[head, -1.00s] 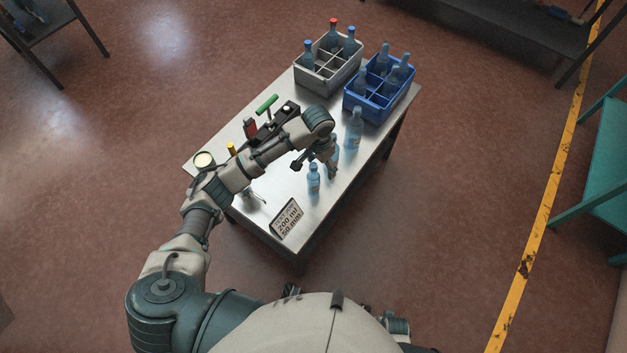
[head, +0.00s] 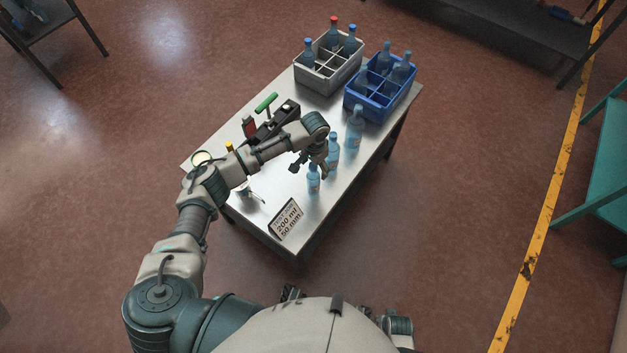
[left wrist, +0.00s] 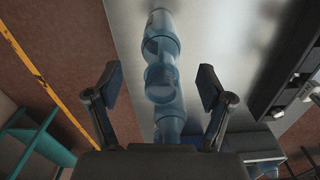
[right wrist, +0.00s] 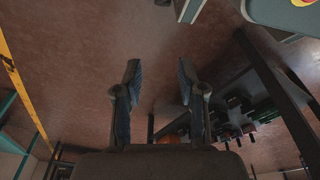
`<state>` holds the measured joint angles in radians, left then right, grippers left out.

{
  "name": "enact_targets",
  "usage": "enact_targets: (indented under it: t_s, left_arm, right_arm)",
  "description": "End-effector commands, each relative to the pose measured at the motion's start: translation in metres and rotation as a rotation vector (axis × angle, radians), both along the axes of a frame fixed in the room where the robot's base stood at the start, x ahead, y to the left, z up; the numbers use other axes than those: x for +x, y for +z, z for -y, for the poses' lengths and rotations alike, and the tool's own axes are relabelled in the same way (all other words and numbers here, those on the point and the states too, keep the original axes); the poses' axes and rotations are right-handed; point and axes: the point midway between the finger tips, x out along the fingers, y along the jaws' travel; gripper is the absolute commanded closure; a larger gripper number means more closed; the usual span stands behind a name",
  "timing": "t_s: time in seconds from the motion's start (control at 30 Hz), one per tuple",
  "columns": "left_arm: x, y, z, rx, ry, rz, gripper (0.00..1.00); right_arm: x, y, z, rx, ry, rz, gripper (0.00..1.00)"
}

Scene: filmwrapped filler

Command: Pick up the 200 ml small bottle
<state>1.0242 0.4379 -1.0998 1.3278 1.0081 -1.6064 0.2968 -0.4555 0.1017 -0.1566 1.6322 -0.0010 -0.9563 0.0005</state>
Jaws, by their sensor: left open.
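Three clear blue bottles stand in a row along the right part of the table (head: 272,204). The smallest-looking one (head: 313,180) is nearest me, a middle one (head: 333,152) is behind it, and a taller one (head: 354,130) is farthest. My left gripper (head: 309,166) is open and empty, right by the top of the nearest bottle. In the left wrist view, bottles (left wrist: 161,80) line up between the spread fingers (left wrist: 158,88); I cannot tell contact. My right gripper (right wrist: 159,80) is open and empty over the floor, in its wrist view.
A sign (head: 286,220) reading 200 ml and 50 mm stands at the table's near edge. A grey crate (head: 318,80) and a blue crate (head: 372,110) holding bottles stand at the far end. A dark tool holder (head: 284,116) is on the left side.

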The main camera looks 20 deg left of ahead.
Motion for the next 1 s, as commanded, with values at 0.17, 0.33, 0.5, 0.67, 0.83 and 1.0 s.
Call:
enact_targets:
  t_s: [0.17, 0.33, 0.5, 0.67, 0.83, 1.0]
  left_arm:
    - [-0.002, -0.031, -0.004, 0.002, 0.001, -0.004, 0.2]
    - [-0.002, -0.047, -0.003, 0.001, -0.001, -0.002, 0.2]
    - [-0.002, -0.048, -0.003, 0.001, -0.001, -0.002, 0.2]
    - [-0.002, -0.048, -0.003, 0.001, -0.001, -0.002, 0.42]
    - [-0.002, -0.048, -0.003, 0.001, -0.001, -0.002, 0.82]
    - [-0.002, -0.048, -0.003, 0.001, -0.001, -0.002, 0.82]
  right_arm:
    - [0.007, 0.013, -0.001, 0.001, -0.002, 0.007, 0.6]
    - [0.011, 0.023, -0.001, 0.001, -0.003, 0.009, 0.6]
    - [0.011, 0.025, -0.001, 0.001, -0.003, 0.01, 0.6]
    - [0.012, 0.024, -0.001, 0.001, -0.003, 0.008, 0.6]
    - [0.013, 0.024, -0.001, 0.001, -0.003, 0.009, 0.6]
    - [0.013, 0.024, -0.001, 0.001, -0.003, 0.009, 0.6]
